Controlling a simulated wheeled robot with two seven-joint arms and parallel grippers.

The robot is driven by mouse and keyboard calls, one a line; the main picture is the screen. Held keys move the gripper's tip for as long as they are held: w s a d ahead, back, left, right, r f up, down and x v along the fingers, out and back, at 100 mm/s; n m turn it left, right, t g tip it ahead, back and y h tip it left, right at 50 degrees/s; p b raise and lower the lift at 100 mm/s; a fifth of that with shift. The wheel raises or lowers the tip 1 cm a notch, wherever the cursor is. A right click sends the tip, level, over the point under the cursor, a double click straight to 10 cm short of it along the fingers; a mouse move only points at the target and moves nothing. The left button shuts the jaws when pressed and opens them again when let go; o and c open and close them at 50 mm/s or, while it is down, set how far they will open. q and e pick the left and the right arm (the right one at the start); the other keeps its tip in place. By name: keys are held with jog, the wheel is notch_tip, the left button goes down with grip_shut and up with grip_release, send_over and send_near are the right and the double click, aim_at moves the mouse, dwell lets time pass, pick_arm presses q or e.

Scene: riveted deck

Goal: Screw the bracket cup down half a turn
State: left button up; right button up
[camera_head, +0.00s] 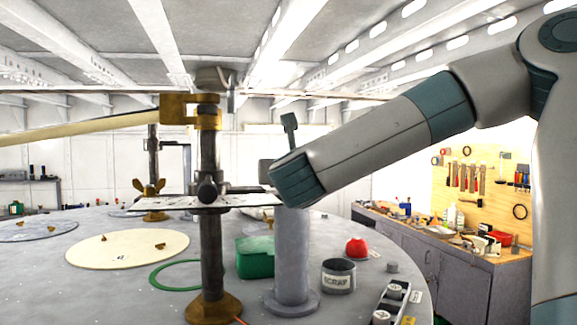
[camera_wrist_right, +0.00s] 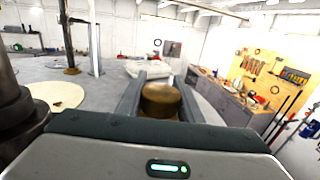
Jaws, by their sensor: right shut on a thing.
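The bracket cup shows in the right wrist view as a short, round brass piece (camera_wrist_right: 160,100) with a domed or flat top. My right gripper (camera_wrist_right: 158,92) is shut on it, one grey finger on each side. In the head view my right arm comes in from the right. Its wrist end (camera_head: 300,182) hides the fingers and the cup, so I cannot tell how the cup sits on its thread. A dark upright post (camera_head: 212,250) with a brass foot and a brass clamp (camera_head: 190,110) stands left of the wrist. My left gripper is not in view.
A grey column (camera_head: 291,258) stands under my right wrist. A green box (camera_head: 255,258), a scrap tin (camera_head: 338,276), a red ball-like thing (camera_head: 357,247) and a green ring (camera_head: 165,281) are on the deck. A cream disc (camera_head: 125,247) lies left. A pale pole (camera_head: 80,128) reaches the clamp.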

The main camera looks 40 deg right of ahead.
jog(key=shift+s+d+r+m+g+h, duration=0.1)
jog(key=shift+r+m+g+h, duration=0.05)
jog(key=shift+m+g+h, duration=0.35)
jog(key=shift+s+d+r+m+g+h, duration=0.1)
jog(key=shift+r+m+g+h, duration=0.05)
jog(key=shift+m+g+h, duration=0.35)
jog(key=o, duration=1.1)
jog(key=shift+f, duration=0.1)
jog(key=shift+b, duration=0.4)
jog(key=shift+d+r+b, duration=0.1)
jog(key=shift+r+b, duration=0.35)
jog(key=shift+r, duration=0.2)
jog(key=s+d+r+b, duration=0.1)
jog(key=s+r+b, duration=0.1)
jog(key=s+r, duration=0.1)
jog(key=s+d+r+b, duration=0.1)
jog(key=s+r, duration=0.2)
jog(key=s, duration=0.1)
jog(key=s+d+r+b, duration=0.1)
jog(key=s+r+b, duration=0.1)
jog(key=s+r, duration=0.1)
jog(key=shift+s+d+r+b, duration=0.15)
jog(key=shift+s+r+b, duration=0.2)
jog(key=shift+s, duration=0.3)
